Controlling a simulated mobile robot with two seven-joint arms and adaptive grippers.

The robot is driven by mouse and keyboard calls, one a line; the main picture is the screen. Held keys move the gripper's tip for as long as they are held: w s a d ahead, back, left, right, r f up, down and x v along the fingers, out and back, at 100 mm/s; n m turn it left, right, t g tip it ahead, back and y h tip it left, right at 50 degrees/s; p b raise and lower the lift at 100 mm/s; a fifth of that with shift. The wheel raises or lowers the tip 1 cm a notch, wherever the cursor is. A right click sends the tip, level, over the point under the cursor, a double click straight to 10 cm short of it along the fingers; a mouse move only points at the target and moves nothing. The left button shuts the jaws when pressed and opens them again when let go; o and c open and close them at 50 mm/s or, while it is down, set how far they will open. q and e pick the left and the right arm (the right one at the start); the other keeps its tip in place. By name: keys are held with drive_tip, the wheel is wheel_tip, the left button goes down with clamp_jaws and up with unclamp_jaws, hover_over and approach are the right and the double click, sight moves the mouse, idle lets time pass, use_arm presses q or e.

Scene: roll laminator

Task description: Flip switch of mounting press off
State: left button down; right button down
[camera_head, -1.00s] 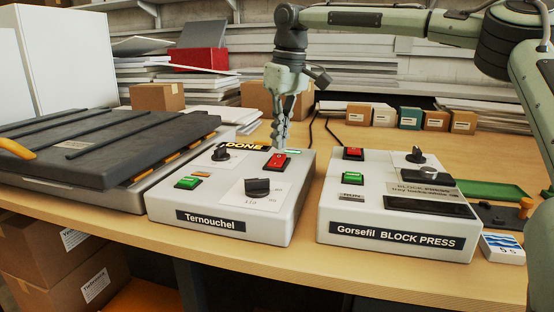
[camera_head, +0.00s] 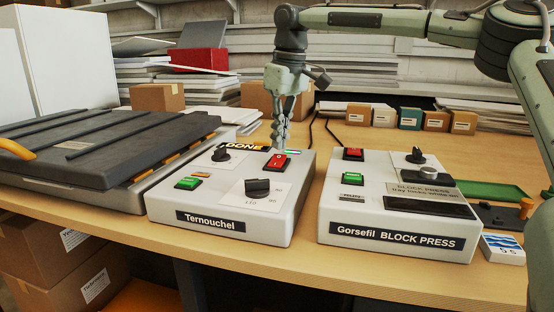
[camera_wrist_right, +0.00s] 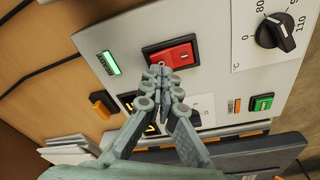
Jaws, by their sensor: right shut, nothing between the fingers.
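The white Ternouchel control box (camera_head: 165,205) stands in the middle of the table, beside a dark flat press (camera_head: 95,150). A red rocker switch (camera_head: 277,163) sits at its back right; it also shows in the right wrist view (camera_wrist_right: 180,53). My right gripper (camera_head: 278,147) points down from above, shut and empty. In the right wrist view its fingertips (camera_wrist_right: 160,73) overlap the switch's near edge; I cannot tell whether they touch it. The fingers partly hide the display reading DONE (camera_head: 243,147). A green indicator (camera_wrist_right: 111,63) is lit beside the switch. My left gripper is not in view.
The box also carries a black knob (camera_head: 258,187) and a green switch (camera_head: 188,183). The Gorsefil block press (camera_head: 330,215) stands to the right, across a narrow gap, with its own red switch (camera_head: 353,154). Small boxes (camera_head: 383,115) line the table's back.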

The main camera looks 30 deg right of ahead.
sight(280, 156)
drive_tip(key=shift+f, duration=1.05)
idle(0.7)
drive_tip(key=shift+r, duration=3.55)
drive_tip(key=shift+f, duration=0.1)
